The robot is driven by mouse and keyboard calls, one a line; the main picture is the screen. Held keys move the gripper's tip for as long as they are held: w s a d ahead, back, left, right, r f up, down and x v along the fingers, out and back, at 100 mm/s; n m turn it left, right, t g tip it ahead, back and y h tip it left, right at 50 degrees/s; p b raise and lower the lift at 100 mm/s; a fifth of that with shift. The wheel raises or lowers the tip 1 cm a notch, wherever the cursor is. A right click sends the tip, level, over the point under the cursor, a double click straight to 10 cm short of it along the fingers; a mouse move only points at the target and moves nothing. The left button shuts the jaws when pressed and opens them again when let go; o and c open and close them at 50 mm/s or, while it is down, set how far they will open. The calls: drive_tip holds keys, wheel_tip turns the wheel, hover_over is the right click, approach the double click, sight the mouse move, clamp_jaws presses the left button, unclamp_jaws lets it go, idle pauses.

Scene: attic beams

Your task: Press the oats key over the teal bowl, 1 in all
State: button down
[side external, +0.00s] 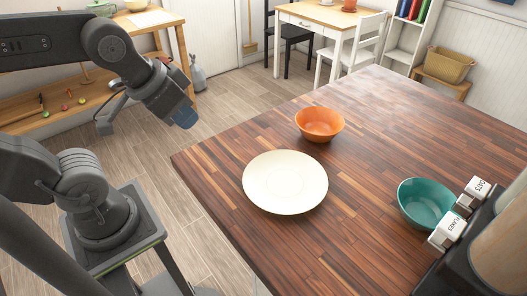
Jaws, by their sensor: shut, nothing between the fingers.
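The oats key (477,188) is a white block lettered OATS on the front of a dark dispenser (466,270) at the right edge. A second white key (447,231), lettered FLAKES, sits nearer the camera. The teal bowl (421,207) stands on the wooden table just left of the two keys; its right side is partly hidden by them. I see no contents in the visible part of the bowl. My gripper (184,117), with a blue end, is shut and empty, raised at the upper left, far from the keys and touching nothing.
A cream plate (285,182) and an orange bowl (320,123) stand on the table (350,235) between my gripper and the dispenser. The far part of the table is clear. A shelf, a small table and chairs stand behind on the floor.

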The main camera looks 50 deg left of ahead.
idle(0.5)
drive_tip(key=w+d+r+h, duration=0.1)
drive_tip(key=w+d+r, duration=0.35)
drive_tip(key=w, duration=0.25)
drive_tip(key=w+d+r+t+h, duration=0.1)
drive_tip(key=w+d+r, duration=0.3)
drive_tip(key=w+d, duration=0.3)
drive_tip(key=w+d+r+h, duration=0.1)
drive_tip(key=w+d+r, duration=0.3)
drive_tip(key=w, duration=0.4)
drive_tip(key=h, duration=0.4)
hover_over(477, 183)
wheel_tip(477, 183, down, 5)
drive_tip(key=shift+m, duration=0.3)
drive_tip(key=shift+f, duration=4.35)
